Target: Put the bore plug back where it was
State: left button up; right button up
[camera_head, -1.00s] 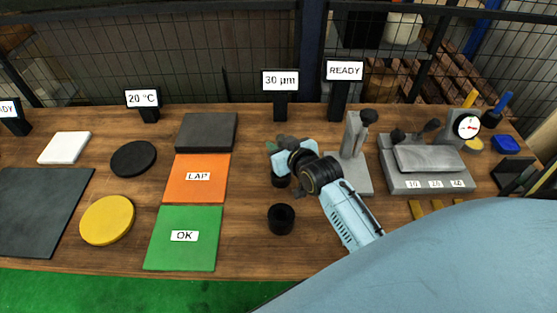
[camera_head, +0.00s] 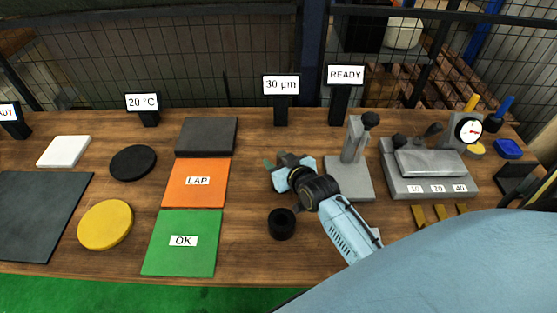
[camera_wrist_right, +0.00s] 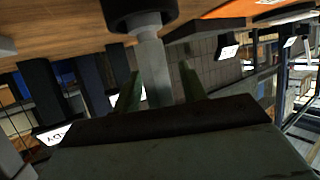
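My right gripper (camera_head: 282,172) is over the middle of the table, behind a black ring (camera_head: 282,223). In the right wrist view, where the table is at the top, the bore plug's grey handle (camera_wrist_right: 156,72) runs between the two green fingers. A gap shows beside the handle, so the gripper appears open around it. The handle's other end meets a black round piece (camera_wrist_right: 140,14) at the table; whether this is a holder or part of the plug I cannot tell. In the head view the gripper hides the plug. My left gripper is not in view.
A grey stand (camera_head: 348,178) with a black knob is close to the right of the gripper. A grey gauge fixture (camera_head: 432,184) is farther right. Orange LAP (camera_head: 196,195) and green OK (camera_head: 180,260) mats lie left. The 30 µm (camera_head: 281,110) and READY (camera_head: 339,105) signs stand behind.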

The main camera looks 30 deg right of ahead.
jog(key=shift+r, duration=0.2)
jog(key=shift+s+r, duration=0.15)
jog(key=shift+s, duration=0.15)
jog(key=p+v, duration=0.1)
jog(key=v, duration=1)
jog(key=shift+p, duration=0.3)
jog(key=shift+s+r, duration=0.1)
jog(key=shift+s, duration=0.05)
